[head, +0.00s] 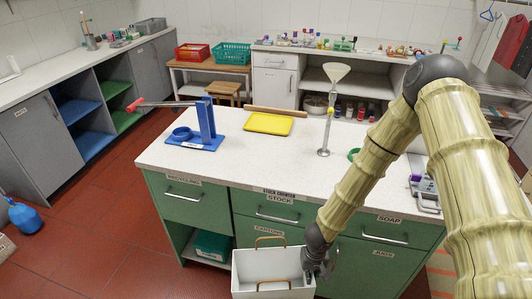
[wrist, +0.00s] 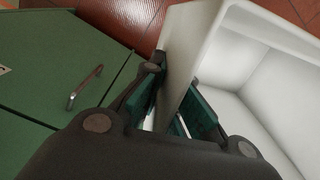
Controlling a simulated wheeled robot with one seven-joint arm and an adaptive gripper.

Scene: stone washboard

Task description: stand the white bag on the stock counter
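The white bag (head: 273,272) is an open-topped, box-like bag with two tan handles, in front of the green counter in the head view. My gripper (head: 316,265) is at its right wall. In the wrist view the bag (wrist: 232,62) fills the right side, and my gripper (wrist: 178,105) has one finger on each side of its wall, closed onto it. The bag looks upright; its base is cut off by the head frame, so its support is hidden. The stock counter (head: 250,173) is the white top labelled "STOCK COUNTER", above and behind the bag.
On the counter stand a blue press (head: 205,125) with a red handle, a yellow tray (head: 268,124), a wooden rod (head: 275,111), a funnel stand (head: 328,110) and a green ring (head: 354,154). The counter's front middle is clear. Drawer handles (head: 277,216) protrude from its front.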

